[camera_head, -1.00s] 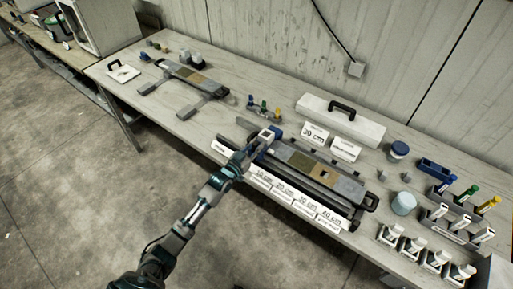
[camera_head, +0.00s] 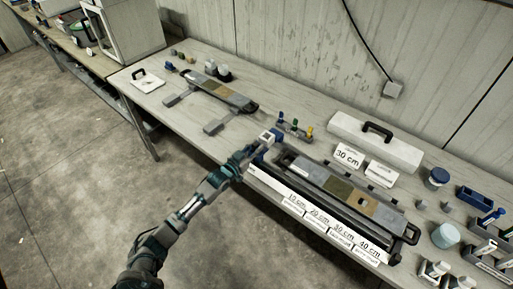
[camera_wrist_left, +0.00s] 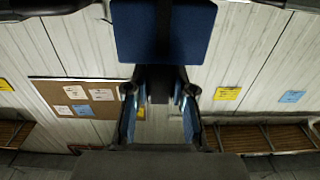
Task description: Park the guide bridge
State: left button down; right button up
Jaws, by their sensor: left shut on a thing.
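My left gripper (camera_head: 262,142) is shut on a small white-and-blue block with a dark opening, apparently the guide bridge (camera_head: 269,136). It holds it off the left end of the long dark tray (camera_head: 402,236); its height above the table is unclear. In the left wrist view the blue face of the bridge (camera_wrist_left: 163,32) shows beyond the two fingers of the gripper (camera_wrist_left: 160,95). The tray bears a grey liner with olive and tan sections (camera_head: 335,187) and several length labels along its front. My right gripper is out of view.
A rack with coloured pegs (camera_head: 293,130) stands just behind the bridge. A white case (camera_head: 375,142) and a 30 cm card (camera_head: 348,156) stand behind the tray. A second liner assembly (camera_head: 218,92) lies farther left. Bare table lies left of my gripper.

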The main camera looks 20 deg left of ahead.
pick_arm(q)
jog(key=shift+w+a, duration=0.1)
jog(key=shift+a, duration=0.05)
jog(key=c, duration=1)
grip_release()
jog(key=shift+a, duration=0.3)
jog(key=shift+o, duration=0.2)
jog(key=shift+w+a+f, duration=0.1)
jog(key=shift+a, duration=0.05)
jog(key=shift+s, duration=0.4)
jog(key=v, duration=1.1)
jog(key=shift+a, duration=0.2)
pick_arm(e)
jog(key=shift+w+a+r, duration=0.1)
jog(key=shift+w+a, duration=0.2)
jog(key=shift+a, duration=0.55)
pick_arm(q)
jog(key=shift+d, duration=0.15)
